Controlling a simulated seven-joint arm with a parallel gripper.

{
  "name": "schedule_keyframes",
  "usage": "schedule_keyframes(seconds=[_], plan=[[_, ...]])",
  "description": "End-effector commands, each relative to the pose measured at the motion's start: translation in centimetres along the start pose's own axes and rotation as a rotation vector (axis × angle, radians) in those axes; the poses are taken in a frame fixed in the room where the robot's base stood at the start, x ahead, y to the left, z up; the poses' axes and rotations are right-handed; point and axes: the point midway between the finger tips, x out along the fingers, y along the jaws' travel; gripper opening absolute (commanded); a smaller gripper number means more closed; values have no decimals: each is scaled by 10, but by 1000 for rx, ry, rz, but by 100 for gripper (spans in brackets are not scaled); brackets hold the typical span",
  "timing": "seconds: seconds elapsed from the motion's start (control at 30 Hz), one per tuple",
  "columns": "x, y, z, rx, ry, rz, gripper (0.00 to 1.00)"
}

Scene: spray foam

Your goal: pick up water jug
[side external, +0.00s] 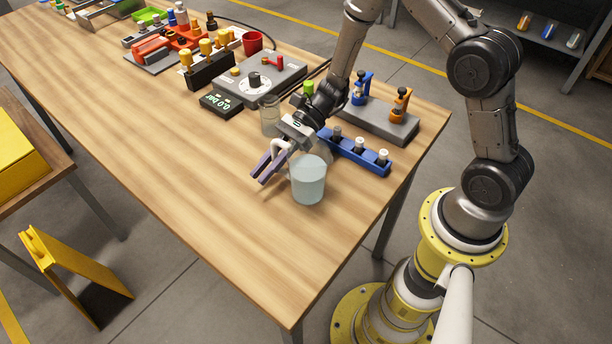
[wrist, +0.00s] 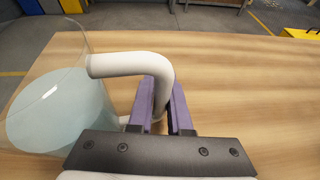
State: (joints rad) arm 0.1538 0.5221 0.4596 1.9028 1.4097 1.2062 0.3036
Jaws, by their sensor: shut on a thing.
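The water jug (side external: 309,182) is a clear vessel with pale blue water and a white handle. It is near the front right part of the wooden table. In the wrist view the jug (wrist: 62,108) fills the left side, and its white handle (wrist: 130,64) curves over to my gripper. My gripper (side external: 262,172) has purple fingers and is beside the jug, shut on the handle. In the wrist view the fingers (wrist: 166,105) are on both sides of the handle's lower part. I cannot tell whether the jug's base touches the table.
A blue rack (side external: 350,155) with several small bottles is just behind the jug. A clear jar (side external: 270,122), a grey device with a dial (side external: 262,82) and a black digital display (side external: 221,103) stand farther back. The table (side external: 220,190) is clear to the left and front.

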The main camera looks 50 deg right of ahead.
Motion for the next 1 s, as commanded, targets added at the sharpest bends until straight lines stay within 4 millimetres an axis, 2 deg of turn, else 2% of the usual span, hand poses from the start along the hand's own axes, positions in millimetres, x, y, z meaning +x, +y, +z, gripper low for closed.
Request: schedule_keyframes(seconds=[0.67, 1.0], plan=[[-1, 0, 3, -1, -2, -1, 0], [-8, 0, 19, -3, -2, -2, 0]])
